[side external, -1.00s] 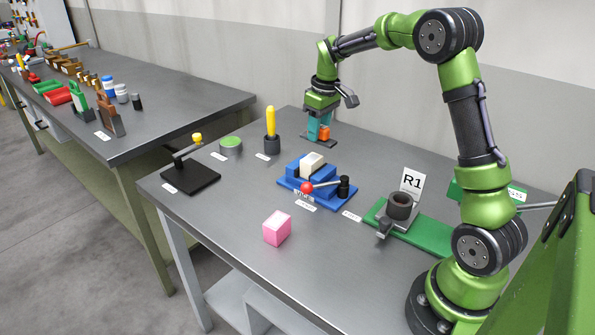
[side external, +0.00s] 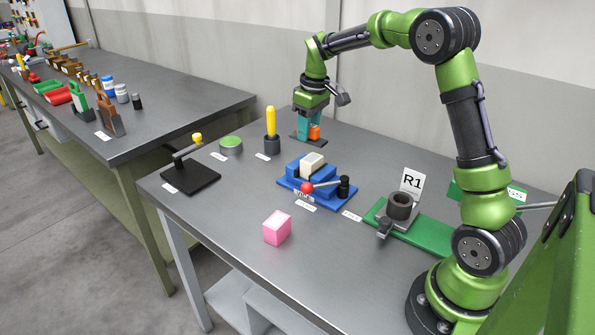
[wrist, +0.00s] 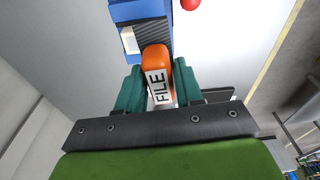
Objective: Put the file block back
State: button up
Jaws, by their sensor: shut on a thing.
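The file block is orange with a white "FILE" label. In the side external view my gripper (side external: 308,137) is shut on the file block (side external: 314,132) near the back edge of the table, behind the blue vise. A dark flat plate (side external: 297,138) shows just below it; I cannot tell whether the block touches the table. In the wrist view the file block (wrist: 157,66) sits between my two teal fingers (wrist: 158,92), label facing the camera. Its underside is hidden.
The blue vise (side external: 321,196) holds a pale block and has a red-knobbed handle. A yellow-handled tool in a dark cup (side external: 271,143), a green button (side external: 231,143) and a black stand (side external: 190,178) are to the left. A pink block (side external: 277,228) lies in front.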

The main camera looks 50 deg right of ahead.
send_over(248, 212)
notch_tip(248, 212, down, 6)
jog(key=shift+m, duration=0.4)
jog(key=f, duration=1)
jog(key=shift+s+f, duration=0.1)
jog(key=shift+s, duration=0.1)
jog(key=shift+f, duration=0.15)
jog(key=o, duration=1)
